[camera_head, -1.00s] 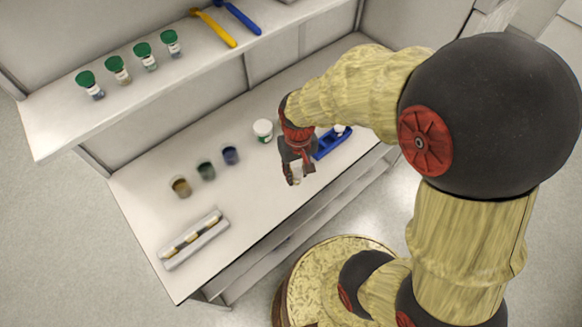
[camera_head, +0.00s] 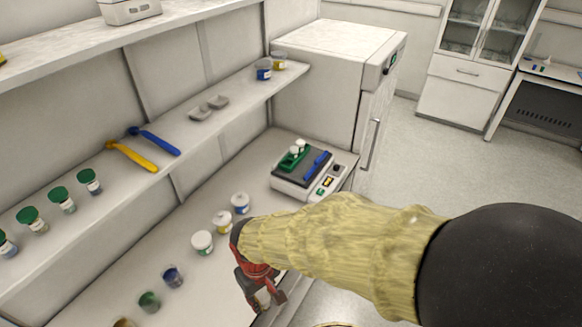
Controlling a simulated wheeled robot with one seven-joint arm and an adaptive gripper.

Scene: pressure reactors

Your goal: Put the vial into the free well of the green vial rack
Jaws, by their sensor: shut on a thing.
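The green vial rack (camera_head: 292,158) is at the back of the bench, on top of a flat bench instrument. Pale-capped vials stand in it; which well is free is too small to tell. My gripper (camera_head: 265,300) is low in the middle of the picture, near the bench's front edge, well in front of and left of the rack. It points down and is shut on a small pale thing (camera_head: 263,297), apparently the vial, mostly hidden by the fingers.
The instrument (camera_head: 309,185) also bears a blue object (camera_head: 318,165). White-lidded (camera_head: 202,242), yellow (camera_head: 222,222) and blue-labelled (camera_head: 240,203) jars stand behind my gripper. A shelf (camera_head: 205,125) overhangs the bench's back. A large white cabinet-like unit (camera_head: 345,60) stands beyond the instrument.

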